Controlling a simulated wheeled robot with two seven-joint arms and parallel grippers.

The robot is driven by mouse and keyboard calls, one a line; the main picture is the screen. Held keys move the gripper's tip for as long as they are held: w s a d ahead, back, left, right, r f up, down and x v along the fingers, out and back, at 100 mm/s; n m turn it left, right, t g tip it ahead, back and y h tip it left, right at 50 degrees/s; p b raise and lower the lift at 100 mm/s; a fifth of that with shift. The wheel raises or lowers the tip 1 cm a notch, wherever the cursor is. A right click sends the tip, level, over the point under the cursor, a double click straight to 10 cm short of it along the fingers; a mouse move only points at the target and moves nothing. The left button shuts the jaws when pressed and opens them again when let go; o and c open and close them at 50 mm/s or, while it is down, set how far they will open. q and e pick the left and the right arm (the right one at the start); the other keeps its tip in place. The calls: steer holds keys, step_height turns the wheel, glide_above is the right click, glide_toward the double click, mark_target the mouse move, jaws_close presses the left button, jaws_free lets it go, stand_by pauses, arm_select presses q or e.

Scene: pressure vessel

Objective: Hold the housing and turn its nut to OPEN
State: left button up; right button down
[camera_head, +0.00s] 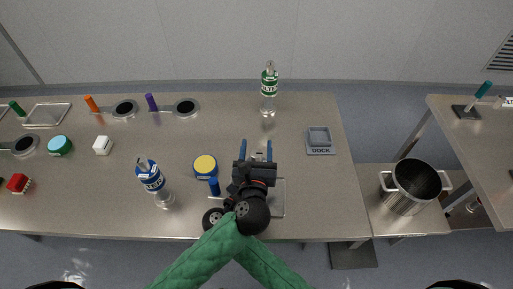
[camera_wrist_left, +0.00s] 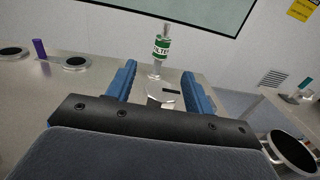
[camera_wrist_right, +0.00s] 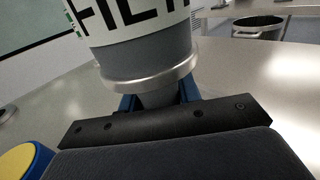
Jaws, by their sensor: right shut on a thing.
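My right gripper (camera_wrist_right: 158,100) is shut on the lower neck of a housing (camera_wrist_right: 145,55) with a grey body, metal flange and white label reading "FILT", cut off by the frame. In the head view that grip is hidden behind my left gripper (camera_head: 256,147). My left gripper is open, its two blue fingers pointing away over the table. Between them the left wrist view shows a pale metal part (camera_wrist_left: 163,94) with a dark slot-like mark, likely the housing's top and nut. I cannot see any OPEN mark.
A green-labelled filter bottle (camera_head: 269,86) stands behind; a blue-labelled one (camera_head: 150,176) stands left. A yellow-topped blue jar (camera_head: 205,165) and blue peg (camera_head: 214,187) are close left of my grippers. The grey DOCK (camera_head: 320,141) is right. A pot (camera_head: 411,187) stands beyond the table's right edge.

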arm_select(q)
steer(key=s, duration=1.2)
steer(key=shift+a, duration=0.4)
arm_select(e)
steer(key=c, duration=0.9)
jaws_free()
steer(key=v, duration=1.2)
